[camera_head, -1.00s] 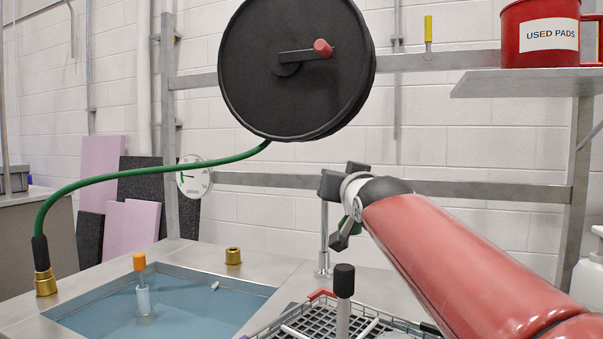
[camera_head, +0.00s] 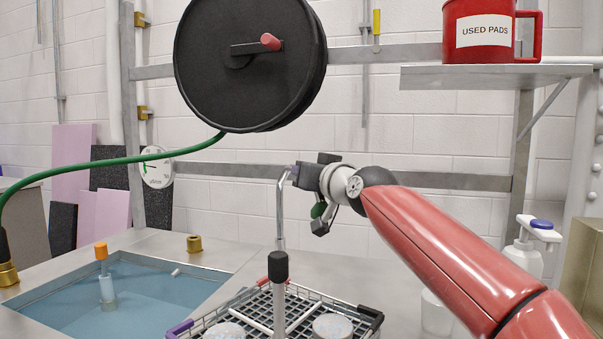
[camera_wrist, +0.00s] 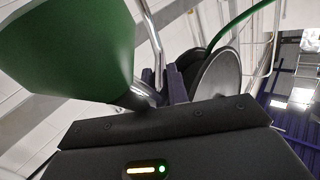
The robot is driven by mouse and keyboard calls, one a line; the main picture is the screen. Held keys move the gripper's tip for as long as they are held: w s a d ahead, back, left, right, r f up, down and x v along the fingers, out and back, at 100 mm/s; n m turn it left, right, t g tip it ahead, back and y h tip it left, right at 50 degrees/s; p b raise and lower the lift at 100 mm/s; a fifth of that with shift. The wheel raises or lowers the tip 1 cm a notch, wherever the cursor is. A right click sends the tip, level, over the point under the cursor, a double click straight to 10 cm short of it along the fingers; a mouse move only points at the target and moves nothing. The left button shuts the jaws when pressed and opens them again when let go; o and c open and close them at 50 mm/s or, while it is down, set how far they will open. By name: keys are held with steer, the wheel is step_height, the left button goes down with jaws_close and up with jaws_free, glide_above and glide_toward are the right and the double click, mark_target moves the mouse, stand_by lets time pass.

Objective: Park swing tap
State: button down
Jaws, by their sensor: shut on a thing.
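The swing tap (camera_head: 281,215) is a thin chrome pipe behind the wire basket. It rises upright and its top bends right toward my gripper (camera_head: 293,173). My gripper is shut on the tap near this bend; the exact grip is small in the head view. In the wrist view, my purple fingers (camera_wrist: 167,85) close around the chrome pipe (camera_wrist: 150,35). A green tapered piece (camera_wrist: 75,45) fills the upper left there and hides part of the scene. A green piece (camera_head: 318,211) also shows just below my gripper in the head view; I cannot tell what it belongs to.
A black hose reel (camera_head: 235,90) with a green hose (camera_head: 130,160) hangs above left. A water basin (camera_head: 140,295) lies left. A wire basket (camera_head: 345,302) stands in front. A red mug (camera_head: 485,50) sits on a shelf (camera_head: 490,72). A soap bottle (camera_head: 524,252) stands right.

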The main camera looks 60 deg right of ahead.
mark_target(326, 199)
steer(key=c, duration=1.4)
jaws_free()
steer(key=shift+o, duration=0.2)
steer(key=shift+b+v, duration=0.85)
steer(key=shift+v, duration=3.1)
